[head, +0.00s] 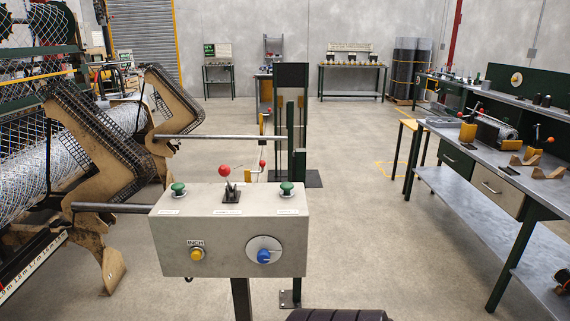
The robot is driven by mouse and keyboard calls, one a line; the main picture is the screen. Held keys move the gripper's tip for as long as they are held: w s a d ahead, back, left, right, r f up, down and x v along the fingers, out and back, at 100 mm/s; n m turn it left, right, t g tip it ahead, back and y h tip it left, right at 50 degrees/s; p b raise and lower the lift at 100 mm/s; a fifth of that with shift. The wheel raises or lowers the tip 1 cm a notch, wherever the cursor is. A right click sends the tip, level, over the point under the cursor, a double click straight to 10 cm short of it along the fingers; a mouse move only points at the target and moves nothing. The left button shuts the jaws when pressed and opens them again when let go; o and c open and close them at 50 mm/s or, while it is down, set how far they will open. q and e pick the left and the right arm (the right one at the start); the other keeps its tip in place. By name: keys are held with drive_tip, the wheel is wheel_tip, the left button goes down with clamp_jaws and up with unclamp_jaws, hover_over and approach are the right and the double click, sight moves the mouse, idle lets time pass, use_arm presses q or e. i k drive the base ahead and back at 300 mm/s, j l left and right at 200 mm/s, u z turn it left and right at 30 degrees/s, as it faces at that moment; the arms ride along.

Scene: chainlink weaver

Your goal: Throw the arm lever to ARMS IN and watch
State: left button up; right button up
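A grey control box (229,232) stands on a post in the centre foreground. A lever (228,180) with a red ball knob rises from a black base in the middle of its top, tilted slightly left. Its label is too small to read, so I cannot tell which position it marks. The machine's two tan arms, a near one (112,160) and a far one (172,110), stand at left beside a roll of chainlink mesh (92,148). Neither of my grippers is in view.
Green buttons (178,189) flank the lever. A yellow INCH button (197,254) and blue knob (264,256) are on the box front. A second red-knobbed lever (262,165) stands behind. A workbench (470,212) runs along the right; the floor between is clear.

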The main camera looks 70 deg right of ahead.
sight(223, 170)
drive_tip(key=z, duration=1.9)
